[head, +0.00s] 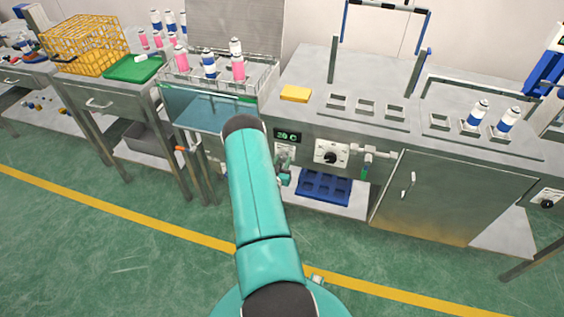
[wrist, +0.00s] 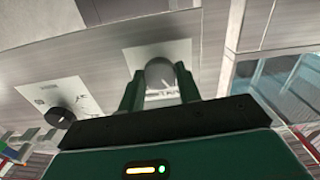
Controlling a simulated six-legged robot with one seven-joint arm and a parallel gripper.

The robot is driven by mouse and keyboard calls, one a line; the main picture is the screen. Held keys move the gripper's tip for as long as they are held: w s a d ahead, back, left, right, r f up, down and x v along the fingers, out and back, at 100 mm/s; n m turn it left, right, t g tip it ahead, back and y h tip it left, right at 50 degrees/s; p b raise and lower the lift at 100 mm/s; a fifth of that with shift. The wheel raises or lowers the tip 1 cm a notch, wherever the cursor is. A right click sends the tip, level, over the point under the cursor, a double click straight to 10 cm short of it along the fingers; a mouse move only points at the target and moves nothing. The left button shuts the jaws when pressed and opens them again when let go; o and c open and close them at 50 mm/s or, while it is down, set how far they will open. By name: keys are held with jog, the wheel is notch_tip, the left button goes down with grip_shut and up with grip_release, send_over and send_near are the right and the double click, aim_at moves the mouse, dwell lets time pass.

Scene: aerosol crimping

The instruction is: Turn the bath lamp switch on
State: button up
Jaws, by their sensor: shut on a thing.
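In the wrist view my gripper (wrist: 160,77) has its two green fingers on either side of a rounded grey knob (wrist: 159,70), shut on it. The knob sits on a pale label plate (wrist: 135,58) on the metal front panel, beside the glass bath, and I take it to be the bath lamp switch. The plate's lettering is too blurred to read, and the fingers hide part of it. In the head view the bath (head: 205,112) has a teal window, and my arm hides most of the gripper and the switch below the green display (head: 288,135).
A separate black dial (head: 331,155) is on a white plate to the right; it also shows in the wrist view (wrist: 60,117). A valve pipe (head: 366,155) and a cabinet door (head: 450,195) are further right. A blue tray (head: 324,188) lies on the lower shelf. The floor in front is clear.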

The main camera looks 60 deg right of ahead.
jog(key=shift+m, duration=0.4)
jog(key=m, duration=1.1)
jog(key=shift+a+f, duration=0.1)
dwell(0.5)
jog(key=o, duration=1)
jog(key=shift+c, duration=0.2)
jog(key=s+a, duration=0.2)
jog(key=a, duration=1.1)
jog(key=shift+a, duration=0.3)
jog(key=shift+s, duration=0.1)
